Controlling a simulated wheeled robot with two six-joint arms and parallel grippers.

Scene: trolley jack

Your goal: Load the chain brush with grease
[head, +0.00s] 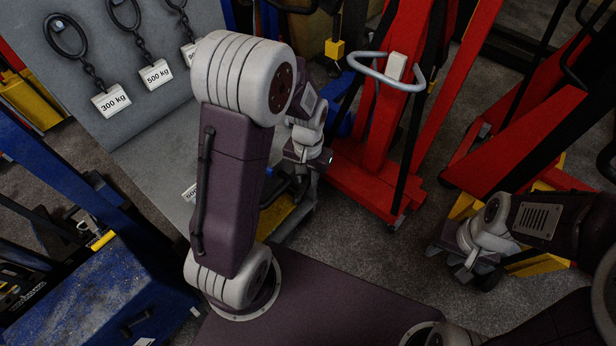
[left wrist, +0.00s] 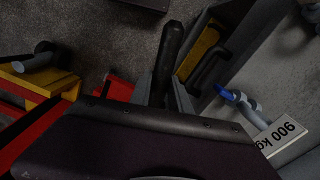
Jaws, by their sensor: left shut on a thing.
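My left gripper (head: 308,158) is by the front edge of the grey panel stand in the head view, partly behind my arm. In the left wrist view its two grey fingers (left wrist: 166,88) are shut on a black, rounded, handle-like thing (left wrist: 172,45). Whether this is the chain brush I cannot tell; no bristles show. A blue-tipped grey thing (left wrist: 230,96) is near the 900 kg label. No grease can be made out. My right gripper (head: 464,266) is low at the right of the head view, over a yellow part; its finger gap is unclear.
The grey panel (head: 165,45) carries hanging chains with weight labels. A red jack (head: 375,150) with a grey handle loop stands just right of my left gripper. A blue machine (head: 125,280) is at the left. Some grey floor (head: 390,260) is clear between my arms.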

